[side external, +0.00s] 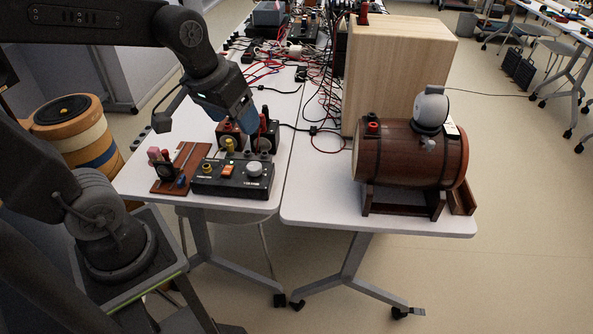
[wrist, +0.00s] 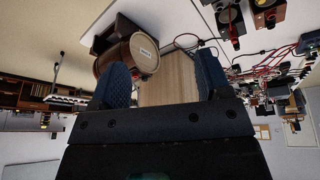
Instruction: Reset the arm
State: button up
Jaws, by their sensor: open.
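My gripper (side external: 243,116) hangs at the end of my bent arm, low over the left table, just behind a black control box (side external: 232,179). In the wrist view my gripper (wrist: 161,72) shows two blue ridged fingers spread wide apart. Nothing is between the fingers at close range; a wooden box and a barrel appear beyond them. The gap between my gripper and the small speakers (side external: 231,137) under it is hard to judge, and the fingertips are partly lost against dark things in the side view.
A wooden barrel (side external: 398,154) on a stand carries a grey round device (side external: 431,110) on the right table. A tall wooden box (side external: 405,60) stands behind it. Tangled cables (side external: 315,100) run along the tables. A brown tray (side external: 180,168) lies at left.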

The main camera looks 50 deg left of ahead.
jog(key=s+d+r+m+t, duration=0.1)
jog(key=s+d+m, duration=0.2)
jog(key=s, duration=0.3)
jog(key=shift+d+h, duration=0.2)
jog(key=shift+h, duration=0.1)
